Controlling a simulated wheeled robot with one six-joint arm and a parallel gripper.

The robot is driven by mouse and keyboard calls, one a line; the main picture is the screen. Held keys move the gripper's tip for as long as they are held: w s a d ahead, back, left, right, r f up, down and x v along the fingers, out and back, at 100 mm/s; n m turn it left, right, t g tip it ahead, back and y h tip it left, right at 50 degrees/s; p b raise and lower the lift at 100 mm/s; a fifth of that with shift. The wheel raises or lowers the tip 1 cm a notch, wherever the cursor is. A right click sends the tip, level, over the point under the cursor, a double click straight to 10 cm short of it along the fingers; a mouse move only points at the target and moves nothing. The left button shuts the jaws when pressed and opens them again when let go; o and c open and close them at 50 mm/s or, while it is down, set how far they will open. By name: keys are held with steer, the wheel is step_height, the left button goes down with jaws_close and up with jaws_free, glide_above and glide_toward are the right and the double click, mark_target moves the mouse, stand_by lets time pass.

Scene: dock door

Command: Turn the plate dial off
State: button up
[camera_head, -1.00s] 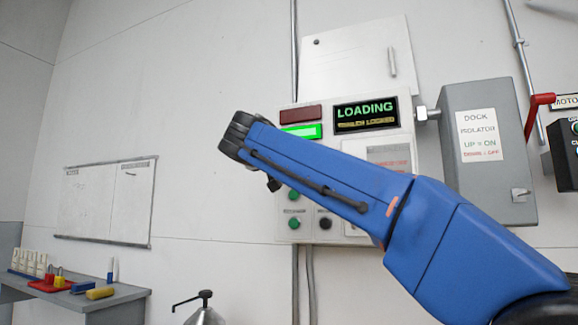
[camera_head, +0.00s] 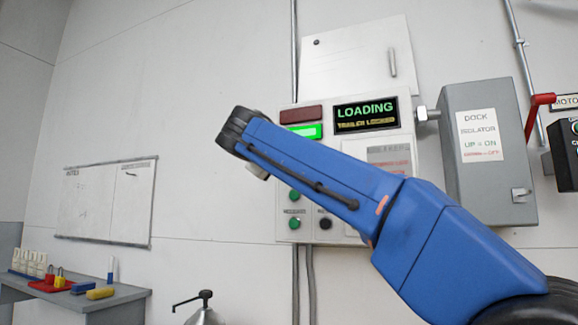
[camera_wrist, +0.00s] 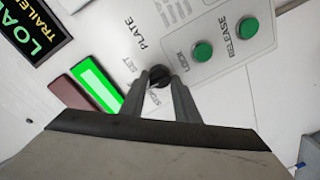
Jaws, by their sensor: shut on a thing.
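The plate dial (camera_wrist: 158,73) is a small black knob on the white control panel, under the printed word PLATE, in the wrist view. My gripper (camera_wrist: 160,80) has its two grey fingers on either side of the knob and is shut on it. Lettering around the dial is partly covered by the fingers, so its setting cannot be read clearly. In the head view the dial is hidden behind my blue arm. The control panel (camera_head: 287,232) shows there with a display (camera_head: 366,113) reading LOADING and TRAILER LOCKED.
Green buttons (camera_wrist: 203,51) marked LOCK and RELEASE sit close to the dial. A lit green indicator (camera_head: 305,131) lies under a dark red one (camera_head: 301,113). A grey isolator box (camera_head: 487,190) with a red lever (camera_head: 538,112) stands right of the panel.

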steer(key=shift+n, duration=0.4)
steer(key=o, duration=1)
steer(key=shift+o, duration=0.2)
steer(key=f+v, duration=0.1)
steer(key=v, duration=1.6)
steer(key=shift+s+a+r, duration=0.15)
steer(key=shift+a+r, duration=0.05)
steer(key=shift+r, duration=0.2)
